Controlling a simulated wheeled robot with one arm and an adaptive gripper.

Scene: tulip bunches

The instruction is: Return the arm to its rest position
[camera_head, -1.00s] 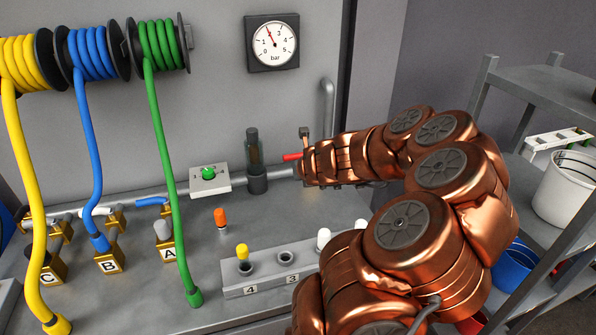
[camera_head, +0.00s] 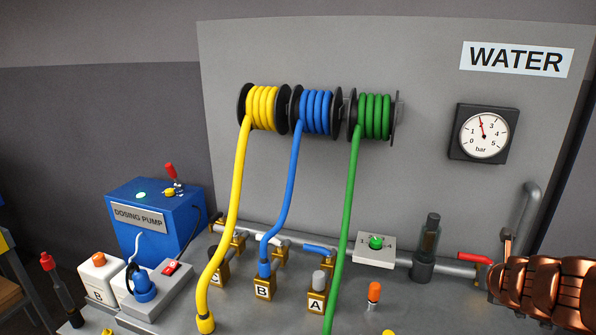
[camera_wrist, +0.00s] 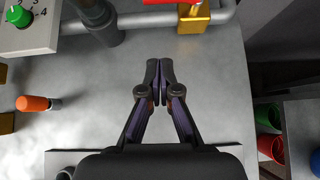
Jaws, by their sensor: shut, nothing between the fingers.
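My gripper (camera_wrist: 159,88) shows in the wrist view with its two dark fingers together and nothing between them. It is over the grey metal bench top (camera_wrist: 215,85), apart from the things around it. In the head view only my copper-coloured arm shows, at the lower right edge; the gripper itself cannot be made out there. The red-handled valve (camera_head: 474,258) is just left of my arm in the head view, and its brass body (camera_wrist: 194,20) is ahead of the fingers in the wrist view.
Yellow (camera_head: 227,210), blue (camera_head: 284,190) and green (camera_head: 347,220) hoses hang from reels above the bench. A blue dosing pump (camera_head: 160,215) stands at left. Red and green bins (camera_wrist: 270,147) are at right.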

